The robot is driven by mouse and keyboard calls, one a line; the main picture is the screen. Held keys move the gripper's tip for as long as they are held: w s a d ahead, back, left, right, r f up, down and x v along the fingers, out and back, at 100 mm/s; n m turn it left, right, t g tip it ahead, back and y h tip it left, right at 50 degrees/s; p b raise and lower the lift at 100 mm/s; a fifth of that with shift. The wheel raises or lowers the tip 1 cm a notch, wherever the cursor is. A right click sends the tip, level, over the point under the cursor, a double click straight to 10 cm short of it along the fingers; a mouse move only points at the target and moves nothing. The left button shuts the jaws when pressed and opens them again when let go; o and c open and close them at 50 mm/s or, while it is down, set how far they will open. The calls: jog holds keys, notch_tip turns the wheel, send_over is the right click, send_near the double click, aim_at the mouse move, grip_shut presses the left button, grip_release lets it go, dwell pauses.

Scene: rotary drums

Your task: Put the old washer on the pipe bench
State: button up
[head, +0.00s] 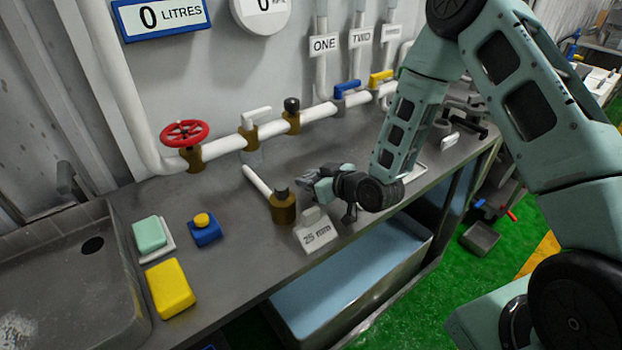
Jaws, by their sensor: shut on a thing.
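My gripper (318,183) is at the end of my arm, low over the grey pipe bench (225,265). It is just behind and right of a brass valve body (283,208) with a dark top. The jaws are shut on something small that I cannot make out. I cannot pick out the old washer by itself. A grey-white block marked 25 (315,232) stands in front of the gripper.
A wall pipe with a red handwheel (185,132) runs behind.

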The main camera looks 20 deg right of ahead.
jog(key=shift+f, duration=0.1)
jog(key=o, duration=1)
jog(key=shift+o, duration=0.2)
